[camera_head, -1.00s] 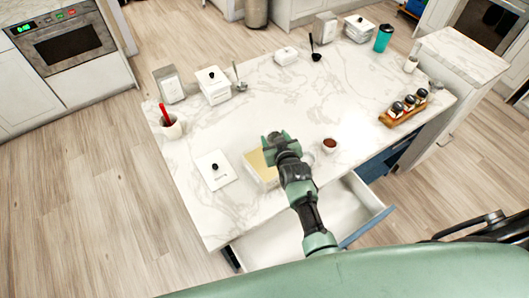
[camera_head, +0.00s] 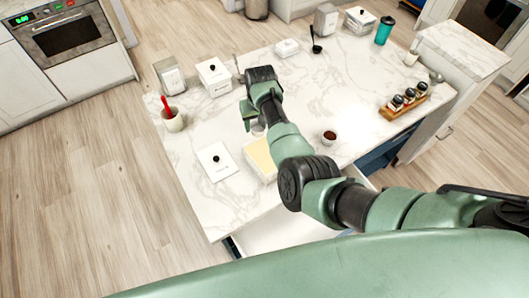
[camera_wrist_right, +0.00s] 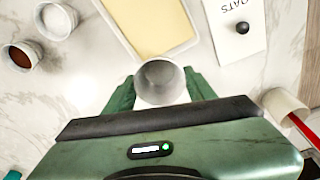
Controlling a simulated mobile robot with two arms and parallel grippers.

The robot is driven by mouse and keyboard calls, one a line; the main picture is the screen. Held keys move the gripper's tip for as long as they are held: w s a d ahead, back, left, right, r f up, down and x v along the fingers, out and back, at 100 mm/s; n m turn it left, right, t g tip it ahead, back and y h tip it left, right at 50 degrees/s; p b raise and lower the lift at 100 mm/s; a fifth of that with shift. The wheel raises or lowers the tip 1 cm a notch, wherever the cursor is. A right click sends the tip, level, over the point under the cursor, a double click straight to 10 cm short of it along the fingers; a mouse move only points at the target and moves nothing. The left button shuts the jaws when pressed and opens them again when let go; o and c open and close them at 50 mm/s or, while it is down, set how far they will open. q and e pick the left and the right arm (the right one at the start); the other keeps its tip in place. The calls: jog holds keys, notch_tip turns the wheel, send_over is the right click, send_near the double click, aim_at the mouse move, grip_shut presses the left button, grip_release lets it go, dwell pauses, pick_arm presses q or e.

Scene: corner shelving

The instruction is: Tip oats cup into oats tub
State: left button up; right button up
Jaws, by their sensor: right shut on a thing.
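The oats tub (camera_head: 260,152) is a white rectangular container with pale cream contents, standing open on the counter. It also shows in the wrist view (camera_wrist_right: 194,43). Its flat white lid (camera_head: 216,168) with a black knob lies left of it; the wrist view shows OATS on the lid (camera_wrist_right: 232,14). My right gripper (camera_head: 252,121) is beyond the tub's far end, shut on a pale round cup (camera_wrist_right: 160,84). The cup's mouth faces the wrist camera and its inside looks grey; I cannot make out contents. In the head view the cup is mostly hidden. My left gripper is not in view.
A small cup with brown contents (camera_head: 329,136) stands right of the tub, with a pale cup (camera_wrist_right: 56,20) near it in the wrist view. A red-handled tool stands in a holder (camera_head: 174,123) at left. A lidded canister (camera_head: 214,78) and spice rack (camera_head: 405,104) stand farther off.

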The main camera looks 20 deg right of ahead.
jog(key=shift+d+f, duration=0.1)
jog(key=shift+f, duration=0.1)
jog(key=shift+d+g+b, duration=0.25)
jog(key=shift+g+b, duration=0.1)
jog(key=shift+g, duration=0.05)
jog(key=shift+a+r, duration=0.1)
jog(key=shift+r+p, duration=0.75)
jog(key=shift+p, duration=0.15)
jog(key=shift+r, duration=0.7)
